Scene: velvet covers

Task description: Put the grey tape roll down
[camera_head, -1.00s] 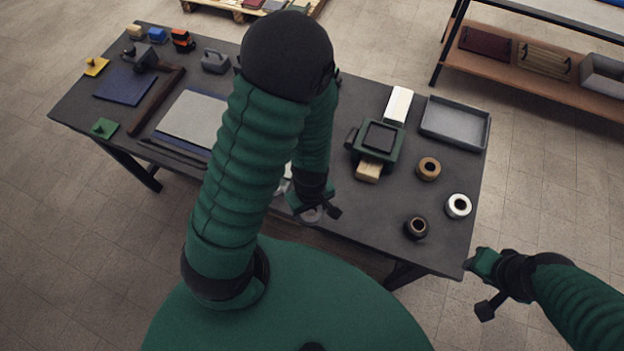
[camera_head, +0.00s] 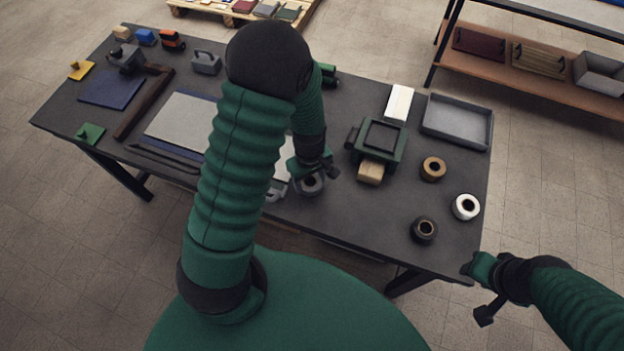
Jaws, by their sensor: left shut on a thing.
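The grey tape roll (camera_head: 311,186) is held by my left gripper (camera_head: 312,170) over the front middle part of the dark table (camera_head: 345,222). The fingers are shut on the roll, and the gripper hides part of it. I cannot tell whether the roll touches the table top. My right gripper (camera_head: 483,291) is off the table beyond its front right corner, apart from everything; its finger opening is not clear.
To the right stand a tan roll (camera_head: 433,169), a white roll (camera_head: 466,207) and a black roll (camera_head: 424,229). A green device (camera_head: 378,140) and a grey tray (camera_head: 457,122) are behind. Bare table lies between the held roll and the black roll.

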